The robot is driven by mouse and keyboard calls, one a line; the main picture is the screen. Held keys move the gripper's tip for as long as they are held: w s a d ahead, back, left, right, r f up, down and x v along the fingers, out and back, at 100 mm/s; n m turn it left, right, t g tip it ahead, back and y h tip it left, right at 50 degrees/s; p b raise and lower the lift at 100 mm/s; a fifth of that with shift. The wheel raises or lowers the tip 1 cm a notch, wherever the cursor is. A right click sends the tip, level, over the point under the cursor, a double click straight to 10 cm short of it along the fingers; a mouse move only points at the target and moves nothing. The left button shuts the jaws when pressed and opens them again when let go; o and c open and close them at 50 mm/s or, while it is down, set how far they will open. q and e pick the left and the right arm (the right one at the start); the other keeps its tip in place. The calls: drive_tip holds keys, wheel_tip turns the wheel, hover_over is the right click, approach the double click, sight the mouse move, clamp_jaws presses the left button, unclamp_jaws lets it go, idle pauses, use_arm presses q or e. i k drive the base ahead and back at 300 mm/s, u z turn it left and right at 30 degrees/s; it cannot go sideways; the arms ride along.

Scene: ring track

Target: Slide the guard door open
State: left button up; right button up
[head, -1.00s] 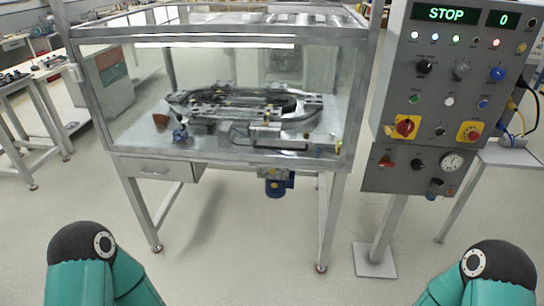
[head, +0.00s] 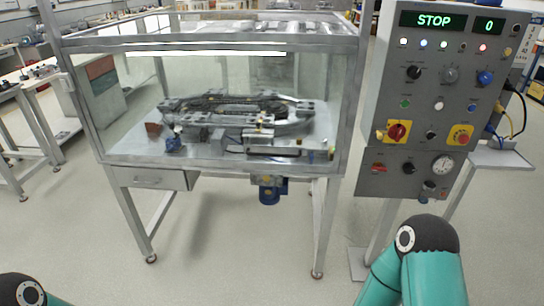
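The guard door (head: 120,85) is a clear panel across the front of a metal-framed enclosure, and it appears closed. Behind it the ring track (head: 235,112) sits on the enclosure's bed. I cannot make out a door handle for certain; a small fitting shows on the frame's left edge. Green parts of my arms show at the bottom left and bottom right, both short of the enclosure. Neither of my grippers is in the picture.
A grey control panel (head: 418,178) with buttons and a display reading STOP and 0 stands right of the enclosure. A drawer (head: 150,179) hangs under the enclosure. Benches (head: 25,100) stand at the left. The floor (head: 220,260) in front is clear.

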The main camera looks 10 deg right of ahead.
sight(291, 152)
drive_tip(key=u, duration=0.05)
drive_tip(key=i, duration=1)
drive_tip(key=z, duration=0.05)
